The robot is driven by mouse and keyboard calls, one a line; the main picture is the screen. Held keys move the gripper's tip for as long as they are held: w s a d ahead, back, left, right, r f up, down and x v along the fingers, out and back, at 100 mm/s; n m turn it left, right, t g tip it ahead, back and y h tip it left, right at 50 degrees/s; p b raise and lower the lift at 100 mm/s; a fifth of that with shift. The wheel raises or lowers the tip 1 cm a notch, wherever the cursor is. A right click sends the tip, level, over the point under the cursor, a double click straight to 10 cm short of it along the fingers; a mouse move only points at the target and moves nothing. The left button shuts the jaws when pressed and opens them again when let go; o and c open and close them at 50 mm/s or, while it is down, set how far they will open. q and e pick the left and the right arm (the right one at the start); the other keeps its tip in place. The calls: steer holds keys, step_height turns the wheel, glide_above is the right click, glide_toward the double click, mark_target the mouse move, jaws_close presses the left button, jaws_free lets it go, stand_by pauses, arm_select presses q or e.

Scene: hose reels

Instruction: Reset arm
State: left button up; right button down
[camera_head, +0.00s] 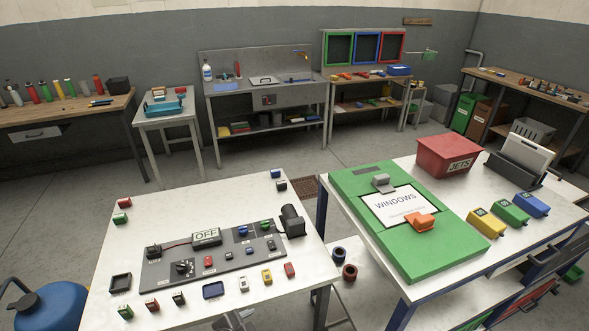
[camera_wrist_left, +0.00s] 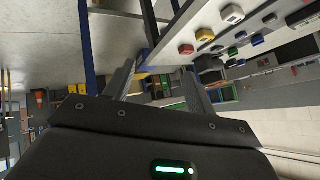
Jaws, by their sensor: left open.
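My left gripper (camera_wrist_left: 158,72) shows in the left wrist view, its two grey fingers spread apart with nothing seen between them. A white tabletop edge with small coloured blocks (camera_wrist_left: 187,49) lies beyond the fingers, tilted in that view, apart from them as far as I can tell. My right gripper is in no view.
In the head view a white table (camera_head: 93,283) carries a grey control panel (camera_head: 160,277) with an OFF sign and several small blocks. A second table holds a green WINDOWS board (camera_head: 432,258) and a red bin (camera_head: 447,155). A blue tank (camera_head: 50,305) stands lower left. Grey floor (camera_head: 245,163) is open behind the tables.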

arm_select(q)
steer(key=s+a+f+n+g+y, duration=0.2)
steer(key=s+a+n+g+y, duration=0.25)
steer(key=s+a+n, duration=0.95)
steer(key=s+f+m+g+b, duration=0.1)
steer(key=s+f+m+b, duration=0.15)
steer(key=f, duration=1.45)
steer(key=s+f+m+b, duration=0.1)
steer(key=s+f+b, duration=0.25)
steer(key=f, duration=1.35)
steer(key=s+a+f+b, duration=0.1)
steer(key=s+f+b, duration=0.1)
steer(key=s+f, duration=0.5)
steer(key=s+a+f+g+b, duration=0.1)
steer(key=s+a+f+b, duration=0.1)
steer(key=s+f, duration=0.6)
step_height(320, 180, down, 3)
steer(key=shift+a+b, duration=0.3)
